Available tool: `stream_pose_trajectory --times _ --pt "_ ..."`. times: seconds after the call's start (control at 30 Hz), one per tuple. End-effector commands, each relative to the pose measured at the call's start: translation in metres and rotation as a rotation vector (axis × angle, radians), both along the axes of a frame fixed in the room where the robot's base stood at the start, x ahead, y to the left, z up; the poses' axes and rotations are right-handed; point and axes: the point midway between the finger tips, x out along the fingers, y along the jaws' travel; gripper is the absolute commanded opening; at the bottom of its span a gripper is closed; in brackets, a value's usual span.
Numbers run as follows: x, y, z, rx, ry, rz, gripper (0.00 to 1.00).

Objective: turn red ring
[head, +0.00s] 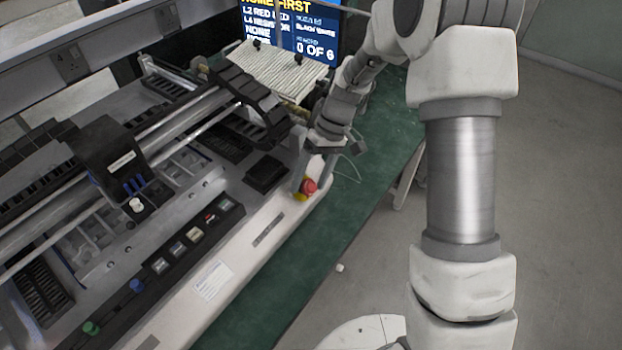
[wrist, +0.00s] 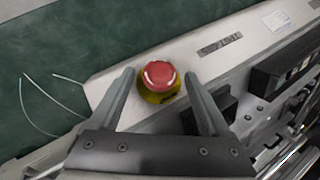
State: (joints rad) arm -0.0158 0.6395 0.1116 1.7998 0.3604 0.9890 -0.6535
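The red ring is the top of a red mushroom-style knob (wrist: 158,76) on a yellow base (wrist: 158,95), set on the pale front edge of the machine. In the head view the red knob (head: 309,186) shows near the machine's right corner, just below my gripper (head: 318,172). In the wrist view my gripper (wrist: 161,85) is open, with one finger on each side of the knob. Gaps show between the knob and both fingers. I cannot tell how far the fingertips reach down along it.
A black block (head: 267,174) sits left of the knob on the machine. A panel of labelled buttons (head: 190,236) runs along the machine's front. A thin pale cable (wrist: 50,105) lies on the green bench (wrist: 60,50). A screen (head: 290,25) stands behind.

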Motion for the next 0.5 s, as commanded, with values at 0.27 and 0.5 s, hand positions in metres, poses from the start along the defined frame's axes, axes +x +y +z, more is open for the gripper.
stream_pose_trajectory --times 0.27,0.5 --pt "0.0 -0.001 0.0 -0.001 0.002 0.001 0.82" --pt "0.007 -0.009 0.024 -0.001 -0.002 0.0 0.82"
